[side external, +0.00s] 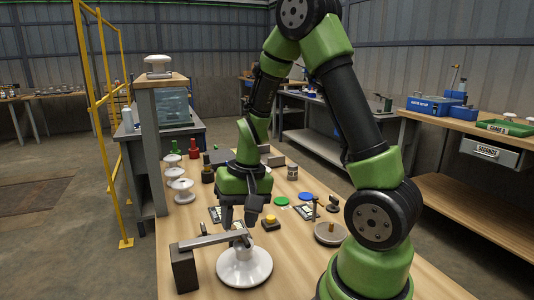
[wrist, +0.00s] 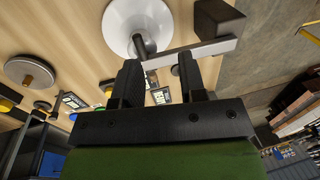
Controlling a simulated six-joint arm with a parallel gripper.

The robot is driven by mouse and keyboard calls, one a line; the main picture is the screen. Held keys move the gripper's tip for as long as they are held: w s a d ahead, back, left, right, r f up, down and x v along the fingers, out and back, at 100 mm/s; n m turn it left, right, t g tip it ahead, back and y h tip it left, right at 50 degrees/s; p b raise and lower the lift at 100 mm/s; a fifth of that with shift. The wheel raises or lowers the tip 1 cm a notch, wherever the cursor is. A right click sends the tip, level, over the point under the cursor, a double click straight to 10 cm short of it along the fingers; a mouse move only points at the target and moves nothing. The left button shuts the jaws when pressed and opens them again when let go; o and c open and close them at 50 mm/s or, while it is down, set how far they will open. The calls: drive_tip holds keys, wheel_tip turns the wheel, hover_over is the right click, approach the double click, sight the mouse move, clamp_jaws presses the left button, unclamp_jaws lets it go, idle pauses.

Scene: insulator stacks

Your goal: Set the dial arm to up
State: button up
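A light grey bar (side external: 212,240) runs out from a dark block (side external: 184,268) on the near left of the bench, and its free end reaches over a white insulator disc (side external: 244,268). I cannot tell for sure whether this bar is the dial arm. My gripper (side external: 240,216) points down just above the bar's free end, behind the disc. In the wrist view my gripper (wrist: 160,72) has its fingers apart, with nothing seen held between them. The grey bar (wrist: 190,52) crosses just beyond the fingertips; contact cannot be told. The disc (wrist: 138,22) and dark block (wrist: 218,18) also show there.
A yellow button box (side external: 270,223), a brown-grey disc with a knob (side external: 329,234), green (side external: 282,201) and blue (side external: 306,197) discs and a small panel (side external: 305,212) lie to the right. White insulators (side external: 180,184) stand at the left edge near a grey post (side external: 148,150).

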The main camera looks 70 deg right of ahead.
drive_tip(key=f, duration=0.2)
drive_tip(key=s+d+f, duration=0.1)
drive_tip(key=shift+s+f, duration=0.1)
drive_tip(key=shift+s+d+f, duration=0.1)
drive_tip(key=shift+f, duration=0.7)
drive_tip(key=shift+d+r, duration=0.2)
drive_tip(key=shift+r, duration=1.05)
wheel_tip(320, 180, up, 14)
drive_tip(key=n+t, duration=0.2)
hover_over(247, 242)
drive_tip(key=s+a, duration=0.3)
drive_tip(key=a, duration=0.1)
drive_tip(key=s+a+r+n+t, duration=0.3)
drive_tip(key=s+a+r, duration=0.2)
drive_tip(key=a, duration=0.1)
drive_tip(key=shift+s+r+t, duration=0.2)
drive_tip(key=shift+t, duration=0.1)
